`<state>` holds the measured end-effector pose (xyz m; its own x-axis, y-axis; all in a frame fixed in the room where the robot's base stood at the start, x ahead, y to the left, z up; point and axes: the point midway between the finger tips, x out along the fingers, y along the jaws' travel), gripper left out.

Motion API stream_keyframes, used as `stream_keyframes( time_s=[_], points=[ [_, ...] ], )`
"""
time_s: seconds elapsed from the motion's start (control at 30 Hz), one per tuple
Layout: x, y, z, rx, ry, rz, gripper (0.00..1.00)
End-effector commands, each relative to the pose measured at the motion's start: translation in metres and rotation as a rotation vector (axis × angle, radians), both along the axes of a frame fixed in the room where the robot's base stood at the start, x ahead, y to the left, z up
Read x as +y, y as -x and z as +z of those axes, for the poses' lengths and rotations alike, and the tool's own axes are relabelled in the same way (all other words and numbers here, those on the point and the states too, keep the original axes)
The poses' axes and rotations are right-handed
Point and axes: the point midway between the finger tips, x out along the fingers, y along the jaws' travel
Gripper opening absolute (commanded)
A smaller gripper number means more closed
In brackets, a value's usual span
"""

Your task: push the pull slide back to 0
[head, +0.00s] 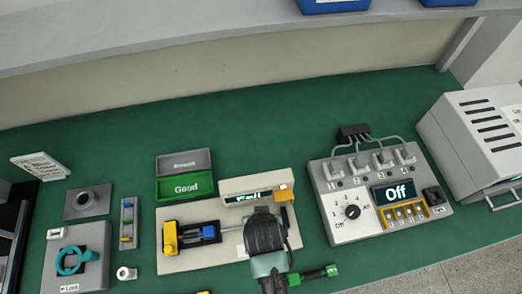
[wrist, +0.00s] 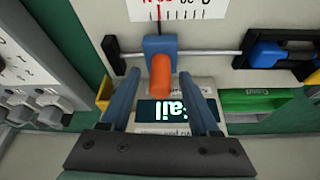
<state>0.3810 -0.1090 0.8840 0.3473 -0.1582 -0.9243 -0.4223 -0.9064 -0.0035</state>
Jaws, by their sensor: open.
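The pull slide (wrist: 160,47) is a blue block with an orange knob (wrist: 161,75), on a thin metal rod in the wrist view. A white scale (wrist: 170,10) with a red line is just beyond it; its numbers are cut off and upside down. My gripper (wrist: 160,82) is open, its two blue fingers on either side of the knob, with gaps showing and nothing gripped. In the head view my gripper (head: 265,235) hides the slide. The display (head: 245,197) appears to read "Fail".
A black-and-blue clamp (head: 207,232) and yellow block (head: 170,237) sit on the same pale base, left of my gripper. Green "Good" tray (head: 186,187) is behind. A control box (head: 350,230) showing "Off" stands at right. The green bench behind the fixture is mostly clear.

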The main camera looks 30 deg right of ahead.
Motion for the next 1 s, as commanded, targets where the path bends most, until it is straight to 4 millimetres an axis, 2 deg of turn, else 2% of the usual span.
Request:
stream_keyframes(
  time_s=[0.13,0.43,0.77,1.0],
  points=[
    [-0.0014,-0.0029,-0.0063,-0.002,0.001,0.0,0.62],
    [-0.0014,-0.0031,-0.0072,-0.001,0.0,0.0,0.6],
    [-0.0014,-0.003,-0.0072,-0.001,0.0,0.0,0.01],
    [-0.0013,-0.0029,-0.0071,-0.001,0.0,0.0,0.0]
  ],
)
